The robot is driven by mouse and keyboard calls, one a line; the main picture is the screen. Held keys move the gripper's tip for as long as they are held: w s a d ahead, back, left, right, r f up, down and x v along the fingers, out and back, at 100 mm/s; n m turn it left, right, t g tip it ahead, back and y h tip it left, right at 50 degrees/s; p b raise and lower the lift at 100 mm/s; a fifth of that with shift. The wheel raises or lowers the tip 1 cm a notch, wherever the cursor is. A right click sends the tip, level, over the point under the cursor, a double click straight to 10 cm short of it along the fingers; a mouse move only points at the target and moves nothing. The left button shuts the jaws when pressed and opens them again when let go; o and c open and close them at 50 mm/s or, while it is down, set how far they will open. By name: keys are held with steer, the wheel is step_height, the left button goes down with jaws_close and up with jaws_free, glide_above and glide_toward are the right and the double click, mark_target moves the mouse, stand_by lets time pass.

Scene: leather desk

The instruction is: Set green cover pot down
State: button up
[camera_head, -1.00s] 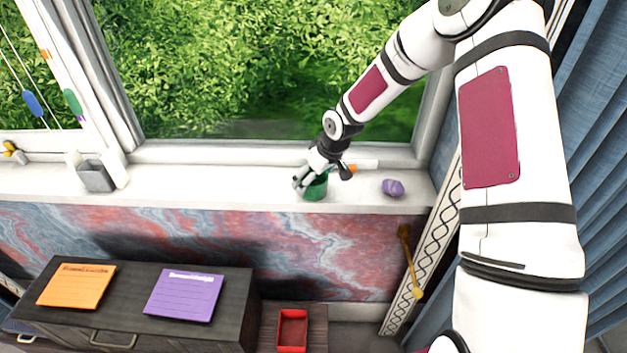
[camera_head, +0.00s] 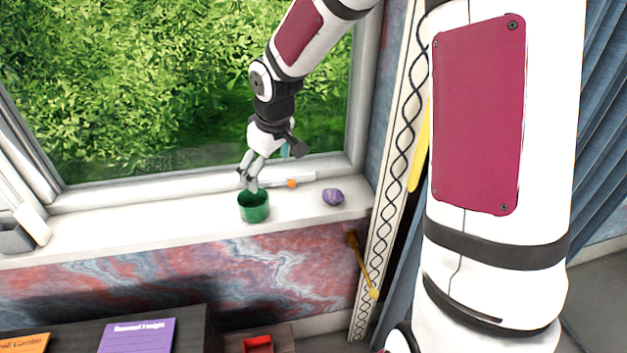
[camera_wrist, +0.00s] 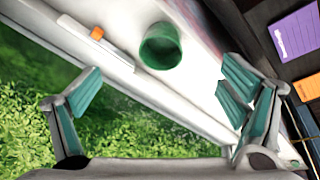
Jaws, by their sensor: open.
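The green cover pot (camera_head: 254,208) stands upright on the white window sill (camera_head: 195,225), near its front edge. My gripper (camera_head: 249,182) is just above the pot's rim in the head view, tilted down from the window side. In the wrist view my gripper (camera_wrist: 160,95) has its teal-padded fingers wide apart with nothing between them. The pot also shows in the wrist view (camera_wrist: 161,47), beyond the fingertips and apart from them, with its open mouth in sight.
A purple lump (camera_head: 332,197) lies on the sill to the right of the pot. A white stick with an orange part (camera_head: 291,184) lies behind, along the window frame. A grey container (camera_head: 14,236) stands at the left. Below are a purple sheet (camera_head: 137,336) and a red tray (camera_head: 258,344).

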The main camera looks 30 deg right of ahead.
steer(key=s+r+m, duration=0.1)
steer(key=s+r, duration=0.4)
steer(key=s, duration=0.4)
steer(key=s+a+r+m+t, duration=0.1)
steer(key=s+r+m, duration=0.1)
steer(key=s+r, duration=0.3)
steer(key=s+a+r+m, duration=0.1)
steer(key=s+r, duration=0.4)
steer(key=s, duration=0.8)
steer(key=shift+s+a+r+m+t, duration=0.15)
steer(key=shift+s+r+m+t, duration=0.25)
steer(key=shift+m, duration=0.1)
